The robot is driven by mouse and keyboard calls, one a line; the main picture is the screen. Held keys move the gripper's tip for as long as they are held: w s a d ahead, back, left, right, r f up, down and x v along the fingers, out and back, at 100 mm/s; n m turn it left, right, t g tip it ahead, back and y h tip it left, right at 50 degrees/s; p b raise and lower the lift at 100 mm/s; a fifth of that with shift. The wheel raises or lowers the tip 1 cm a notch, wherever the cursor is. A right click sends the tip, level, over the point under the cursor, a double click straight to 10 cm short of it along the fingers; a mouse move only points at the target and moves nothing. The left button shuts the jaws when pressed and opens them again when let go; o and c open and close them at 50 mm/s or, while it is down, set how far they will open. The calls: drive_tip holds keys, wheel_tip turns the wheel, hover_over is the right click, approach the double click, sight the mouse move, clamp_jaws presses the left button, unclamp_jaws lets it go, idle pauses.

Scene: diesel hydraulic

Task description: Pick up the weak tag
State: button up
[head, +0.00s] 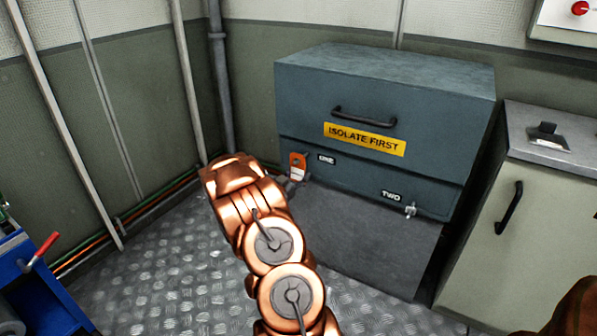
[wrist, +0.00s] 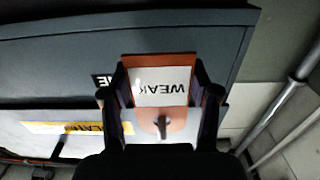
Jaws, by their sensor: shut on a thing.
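The weak tag is an orange plate with a white label; in the head view the tag (head: 298,166) is upright at the lower left front of the blue-grey box, beside the label ONE. In the wrist view the tag (wrist: 160,76) reads WEAK upside down. My gripper (wrist: 160,96) has one finger on each side of the tag and is shut on it. A small grey metal piece (wrist: 161,127) shows at the tag's end nearest the gripper. In the head view my arm hides most of my gripper (head: 290,183).
The blue-grey box (head: 315,92) has a black handle (head: 364,117), an ISOLATE FIRST sign (head: 364,139) and a catch (head: 410,211) near TWO. A pale cabinet (head: 480,240) stands at right, a blue cart (head: 40,290) at left. Chequered floor (head: 165,270) is clear left of my arm.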

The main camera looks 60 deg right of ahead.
sight(297, 174)
drive_tip(key=shift+w+a+r, duration=0.1)
drive_tip(key=shift+a+r, duration=0.1)
drive_tip(key=shift+r, duration=0.05)
drive_tip(key=shift+a+r, duration=0.2)
drive_tip(key=shift+a, duration=0.9)
drive_tip(key=shift+a+f, duration=0.1)
drive_tip(key=shift+a, duration=0.05)
drive_tip(key=shift+f, duration=0.1)
drive_tip(key=shift+a, duration=0.2)
drive_tip(key=shift+a+p, duration=0.3)
drive_tip(key=shift+a, duration=0.25)
drive_tip(key=shift+s+a+r, duration=0.1)
drive_tip(key=shift+s+a, duration=0.05)
drive_tip(key=shift+a, duration=1.25)
drive_tip(key=shift+s+a+r, duration=0.1)
drive_tip(key=shift+s+a, duration=0.05)
drive_tip(key=shift+a, duration=1.2)
